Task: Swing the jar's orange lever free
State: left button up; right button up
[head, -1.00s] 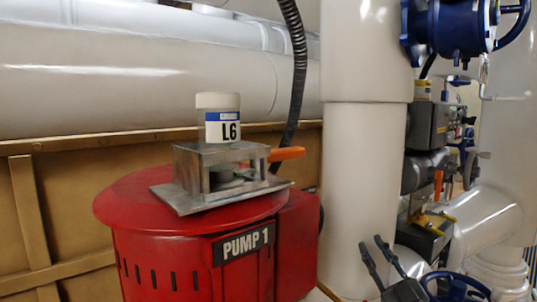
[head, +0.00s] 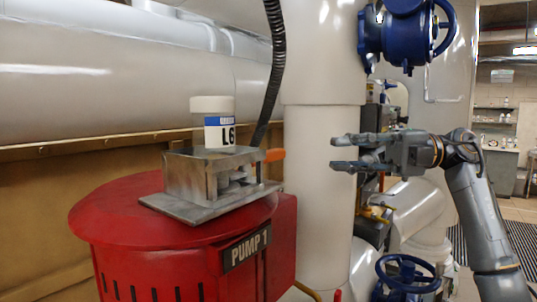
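The white jar (head: 211,108) has a blue band and an "L6" label. It stands upright on a metal bracket (head: 180,175) on top of the red pump. The orange lever (head: 274,155) sticks out from the right side of the bracket, just below the jar's base level. My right gripper (head: 335,153) is to the right of the lever, with its fingers pointing left at about the lever's height. Its two fingers are apart with nothing between them, and a gap separates them from the lever in the picture. My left gripper is not in view.
The red pump (head: 150,215), marked "PUMP 1", fills the lower left. A thick white pipe (head: 318,200) stands behind the gap between lever and gripper. A black hose (head: 273,75) hangs behind the bracket. Blue valves (head: 405,35) are at the right.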

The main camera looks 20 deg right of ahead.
aim_at(280, 154)
jog(key=a+p, duration=0.1)
jog(key=a, duration=0.2)
jog(key=w+a+p, duration=0.1)
jog(key=a, duration=0.3)
jog(key=a+p, duration=0.1)
jog(key=a, duration=0.3)
jog(key=shift+w+a+r, duration=0.1)
jog(key=shift+w+a, duration=0.05)
jog(key=shift+w, duration=0.05)
jog(key=shift+w+a, duration=0.1)
jog(key=shift+a, duration=0.5)
grip_shut()
